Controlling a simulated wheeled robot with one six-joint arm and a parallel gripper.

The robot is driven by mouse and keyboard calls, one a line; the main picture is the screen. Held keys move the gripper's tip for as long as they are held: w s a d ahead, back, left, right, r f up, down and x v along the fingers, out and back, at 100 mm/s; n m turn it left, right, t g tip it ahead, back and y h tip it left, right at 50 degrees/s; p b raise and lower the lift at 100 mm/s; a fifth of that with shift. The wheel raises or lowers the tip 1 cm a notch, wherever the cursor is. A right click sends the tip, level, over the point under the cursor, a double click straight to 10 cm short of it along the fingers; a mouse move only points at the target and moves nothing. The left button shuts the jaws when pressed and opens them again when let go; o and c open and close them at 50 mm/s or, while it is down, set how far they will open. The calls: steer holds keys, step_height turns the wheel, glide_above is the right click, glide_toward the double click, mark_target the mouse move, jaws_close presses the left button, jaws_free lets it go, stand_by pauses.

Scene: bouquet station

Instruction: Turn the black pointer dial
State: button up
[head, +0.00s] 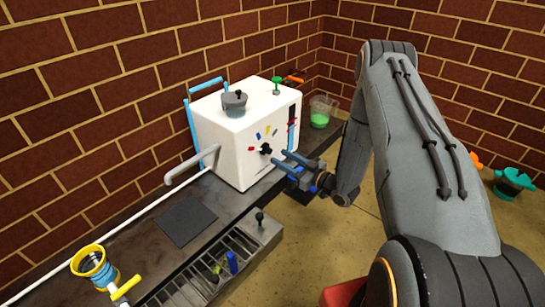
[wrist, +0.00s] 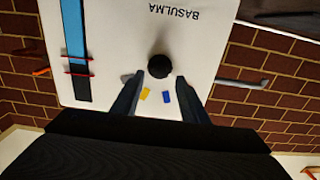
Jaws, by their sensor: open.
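The black pointer dial (head: 266,149) is on the front face of the white machine (head: 222,140), with small coloured marks around it. In the wrist view the dial (wrist: 160,66) looks round and dark; I cannot make out where its pointer aims. My gripper (head: 281,158) is open in front of the panel, its two blue-grey fingers reaching toward the dial. In the wrist view my gripper (wrist: 160,80) has a finger on either side of the line to the dial, which shows at the tips. I cannot tell whether either finger touches it.
A green knob (head: 277,83) and a grey lidded pot (head: 234,102) sit on top of the machine. A grey spout (head: 190,165) sticks out at its left. A cup of green liquid (head: 321,111) stands behind right. A slotted rack (head: 200,275) lies in front.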

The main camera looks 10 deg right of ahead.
mark_target(271, 152)
steer(key=shift+b+x, duration=0.95)
steer(key=shift+x, duration=1.65)
jaws_close()
